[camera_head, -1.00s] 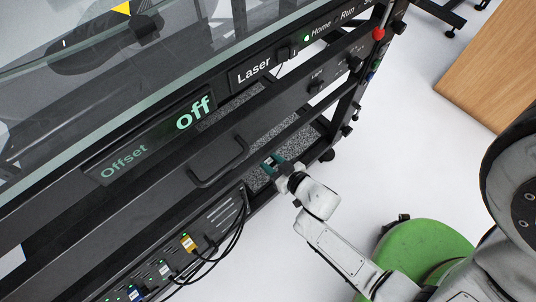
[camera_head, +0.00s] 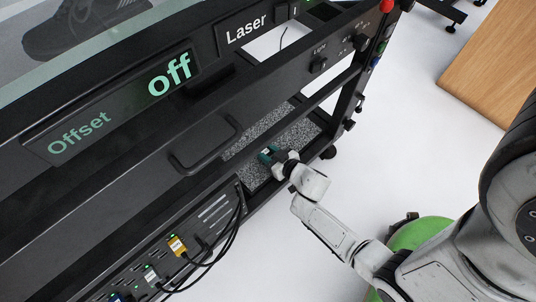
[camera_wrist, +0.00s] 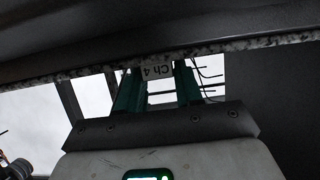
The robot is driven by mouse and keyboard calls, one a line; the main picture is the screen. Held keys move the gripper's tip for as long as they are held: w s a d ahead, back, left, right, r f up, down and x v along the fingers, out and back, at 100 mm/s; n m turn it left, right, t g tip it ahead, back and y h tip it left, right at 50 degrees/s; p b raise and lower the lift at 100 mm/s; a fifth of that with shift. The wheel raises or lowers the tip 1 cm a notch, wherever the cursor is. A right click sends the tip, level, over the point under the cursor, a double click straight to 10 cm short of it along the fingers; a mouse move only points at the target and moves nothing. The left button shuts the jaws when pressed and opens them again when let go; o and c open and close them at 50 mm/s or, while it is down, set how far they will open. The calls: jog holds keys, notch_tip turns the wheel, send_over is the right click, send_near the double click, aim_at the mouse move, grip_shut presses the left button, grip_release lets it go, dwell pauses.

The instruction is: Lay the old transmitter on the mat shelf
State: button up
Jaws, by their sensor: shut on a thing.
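The mat shelf (camera_head: 297,137) is a low bay with a speckled grey mat, inside the black frame. My gripper (camera_head: 266,153) is over this mat, near the bay's front edge. In the wrist view, my gripper (camera_wrist: 158,88) has its green fingers shut on the old transmitter (camera_wrist: 157,71), a small piece with a white "Ch 4" label, seen upside down. Most of the transmitter is hidden between the fingers. In the head view it is too small to make out clearly, and I cannot tell if it touches the mat.
A black handle (camera_head: 206,148) and a frame rail stand above and left of my gripper. Boxes with cables (camera_head: 208,252) sit left of the mat bay. A control panel (camera_head: 340,50) is above. A wooden table (camera_head: 492,75) is at the right, with clear floor between.

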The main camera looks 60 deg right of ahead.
jog(key=shift+r, duration=0.1)
jog(key=shift+f+b, duration=0.45)
jog(key=shift+f, duration=0.1)
jog(key=o, duration=1)
jog(key=shift+s+a+f, duration=0.15)
jog(key=shift+s+f, duration=0.05)
jog(key=shift+r+p, duration=0.35)
jog(key=shift+r, duration=0.05)
jog(key=r+p+v, duration=0.1)
jog(key=p+v, duration=0.5)
jog(key=v, duration=0.6)
jog(key=w+d+r+g, duration=0.1)
jog(key=w+r+g, duration=0.25)
jog(key=g, duration=0.25)
jog(key=s+a+r+n+g+y, duration=0.1)
jog(key=s+a+r+g, duration=0.1)
jog(key=a+r, duration=0.1)
jog(key=s+a+r+n+g+y, duration=0.1)
jog(key=s+a+r+g, duration=0.1)
jog(key=a+r, duration=0.1)
jog(key=s+a+r+g+y, duration=0.1)
jog(key=s+a+r, duration=0.2)
jog(key=shift+a+r+n+g, duration=0.15)
jog(key=shift+r+n+g, duration=0.25)
